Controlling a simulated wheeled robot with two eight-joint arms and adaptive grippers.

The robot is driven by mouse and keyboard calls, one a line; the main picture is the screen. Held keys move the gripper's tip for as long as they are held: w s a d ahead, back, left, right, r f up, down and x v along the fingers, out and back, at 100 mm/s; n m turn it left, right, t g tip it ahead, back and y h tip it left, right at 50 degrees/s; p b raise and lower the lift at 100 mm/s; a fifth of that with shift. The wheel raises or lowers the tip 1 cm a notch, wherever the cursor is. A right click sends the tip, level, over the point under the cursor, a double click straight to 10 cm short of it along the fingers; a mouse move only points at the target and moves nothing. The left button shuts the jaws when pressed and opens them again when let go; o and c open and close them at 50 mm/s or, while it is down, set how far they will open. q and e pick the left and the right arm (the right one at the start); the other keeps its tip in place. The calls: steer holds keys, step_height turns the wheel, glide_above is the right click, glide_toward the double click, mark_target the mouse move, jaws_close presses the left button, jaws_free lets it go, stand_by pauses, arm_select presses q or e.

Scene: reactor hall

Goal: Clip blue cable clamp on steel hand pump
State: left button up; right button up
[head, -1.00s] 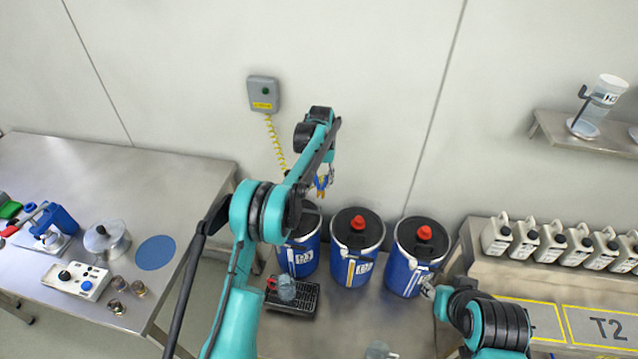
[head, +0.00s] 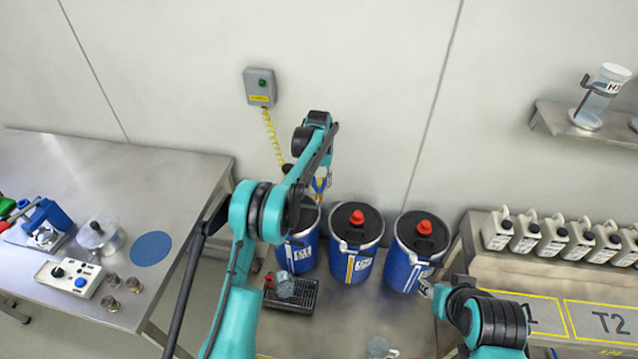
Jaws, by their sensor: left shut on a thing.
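My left gripper (head: 323,174) is above the back of the left blue drum (head: 297,251), close to the wall. It is shut on a small blue and yellow clamp (head: 319,186), partly hidden by the arm. A yellow coiled cable (head: 273,137) hangs from a grey wall box (head: 260,87) and runs down behind my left arm. I cannot make out the steel hand pump; my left arm covers most of the left drum's top. My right gripper (head: 427,289) is low beside the right blue drum (head: 414,252); its fingers are too small to read.
The middle drum (head: 356,243) and right drum have red caps. A black grated tray (head: 291,297) with a clear vessel (head: 284,284) sits before the left drum. White canisters (head: 525,231) stand at right. A steel table (head: 60,160) with equipment is at left.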

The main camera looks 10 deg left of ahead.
mark_target(319, 191)
arm_select(q)
steer(key=shift+f, duration=0.1)
stand_by(0.3)
steer(key=shift+f+b, duration=1.05)
steer(key=shift+f, duration=0.5)
steer(key=shift+f+b, duration=0.5)
steer(key=shift+f, duration=0.05)
stand_by(1.2)
steer(key=o, duration=1)
steer(key=shift+c, duration=0.2)
step_height(319, 191, up, 12)
